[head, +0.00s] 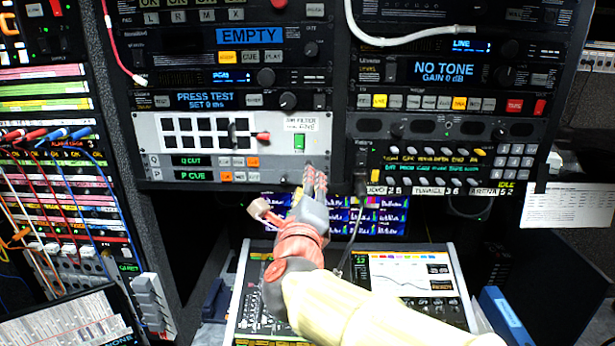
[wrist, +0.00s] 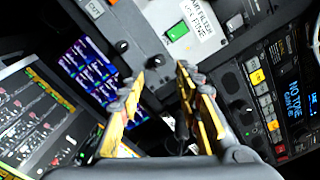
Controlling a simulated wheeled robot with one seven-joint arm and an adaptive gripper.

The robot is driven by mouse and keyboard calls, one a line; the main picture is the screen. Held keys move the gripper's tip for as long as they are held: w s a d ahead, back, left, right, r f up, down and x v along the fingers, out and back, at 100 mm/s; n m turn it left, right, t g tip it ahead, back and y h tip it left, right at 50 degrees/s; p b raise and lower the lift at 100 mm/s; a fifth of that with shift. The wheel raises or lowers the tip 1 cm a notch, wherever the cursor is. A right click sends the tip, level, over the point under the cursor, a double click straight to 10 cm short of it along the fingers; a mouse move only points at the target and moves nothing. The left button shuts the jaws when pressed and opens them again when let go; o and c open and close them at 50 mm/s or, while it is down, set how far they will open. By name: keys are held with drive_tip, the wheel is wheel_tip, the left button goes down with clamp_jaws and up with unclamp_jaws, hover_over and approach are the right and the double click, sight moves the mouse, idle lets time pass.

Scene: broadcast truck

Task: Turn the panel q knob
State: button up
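The panel Q strip (head: 165,161) is a light grey rack strip whose display reads "Q CUT". A small dark knob (wrist: 123,45) shows on the light panel beyond the left finger. A second dark spot by the left fingertip may be another knob. I cannot tell which belongs to Q, nor any contact.
Above the strips is a white panel (head: 150,130) with black squares, a red-tipped lever (head: 262,138) and a green switch (head: 299,142). A keypad unit (head: 440,165) stands to the right. A lit screen (head: 380,222) and a sloping console (head: 415,265) lie below.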

drive_tip(key=s, duration=0.4)
drive_tip(key=shift+f, duration=0.1)
